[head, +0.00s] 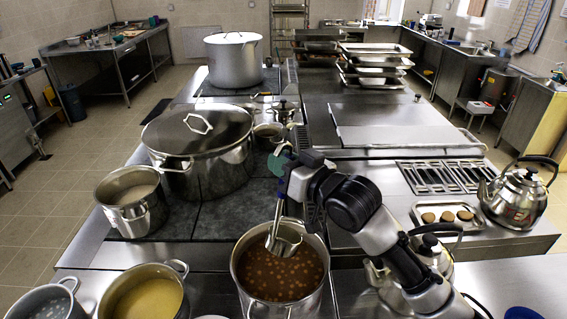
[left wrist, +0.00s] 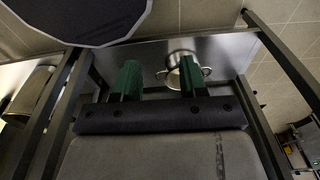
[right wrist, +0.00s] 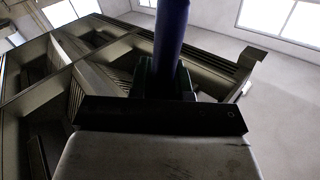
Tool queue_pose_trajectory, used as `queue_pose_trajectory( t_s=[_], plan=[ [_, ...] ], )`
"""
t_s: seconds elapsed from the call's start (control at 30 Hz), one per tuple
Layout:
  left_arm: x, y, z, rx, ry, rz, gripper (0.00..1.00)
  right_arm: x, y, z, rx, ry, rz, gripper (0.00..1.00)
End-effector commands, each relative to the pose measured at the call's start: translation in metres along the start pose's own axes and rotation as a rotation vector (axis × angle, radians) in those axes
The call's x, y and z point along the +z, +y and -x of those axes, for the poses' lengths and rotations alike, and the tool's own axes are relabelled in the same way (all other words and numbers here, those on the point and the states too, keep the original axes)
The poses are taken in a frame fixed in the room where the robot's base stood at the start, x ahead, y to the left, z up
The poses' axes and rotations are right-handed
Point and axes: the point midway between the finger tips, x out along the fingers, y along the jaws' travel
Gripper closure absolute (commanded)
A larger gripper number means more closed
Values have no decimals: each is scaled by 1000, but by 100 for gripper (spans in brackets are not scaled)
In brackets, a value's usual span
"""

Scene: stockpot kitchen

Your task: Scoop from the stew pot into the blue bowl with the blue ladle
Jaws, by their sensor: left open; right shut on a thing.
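The stew pot (head: 237,285) stands at the bottom centre of the head view, filled with brown stew with pale round pieces. The ladle (head: 288,235) has its metal bowl inside the pot's rim, at the stew surface; I cannot tell how deep it dips. My right gripper (head: 284,163) is shut on the ladle's handle above the pot. The blue handle (right wrist: 172,35) rises from the fingers in the right wrist view. A blue rim, likely the blue bowl (head: 522,313), is cut off at the bottom right. My left gripper (left wrist: 160,80) is open and empty.
A pot of yellow soup (head: 145,300) stands left of the stew pot. A large lidded pot (head: 200,155) and a smaller pot (head: 132,205) stand behind. Kettles (head: 518,195) and a tray of round items (head: 447,218) are at right. The counter at lower right has bare room.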

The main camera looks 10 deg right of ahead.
Motion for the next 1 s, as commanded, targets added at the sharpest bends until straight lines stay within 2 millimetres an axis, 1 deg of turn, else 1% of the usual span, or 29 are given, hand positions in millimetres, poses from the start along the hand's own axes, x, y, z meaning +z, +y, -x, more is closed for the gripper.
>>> queue_pose_trajectory(
  t_s=[0.03, 0.3, 0.37, 0.47, 1.0],
  plan=[
    [2, 1, -9, 1, -1, 1, 57, 8, 1, 0, -1, 2, -1, 100],
    [22, 5, -36, 6, -28, 2, 57, 34, 7, 0, -1, 2, 0, 100],
    [24, 6, -42, 6, -31, 2, 57, 40, 8, 0, -1, 2, 0, 100],
    [25, 6, -44, 6, -31, 2, 57, 48, 10, 0, -1, 1, -1, 100],
    [23, 6, -75, 6, -24, 0, 57, 100, 22, 0, -1, 1, 0, 100]
  ],
)
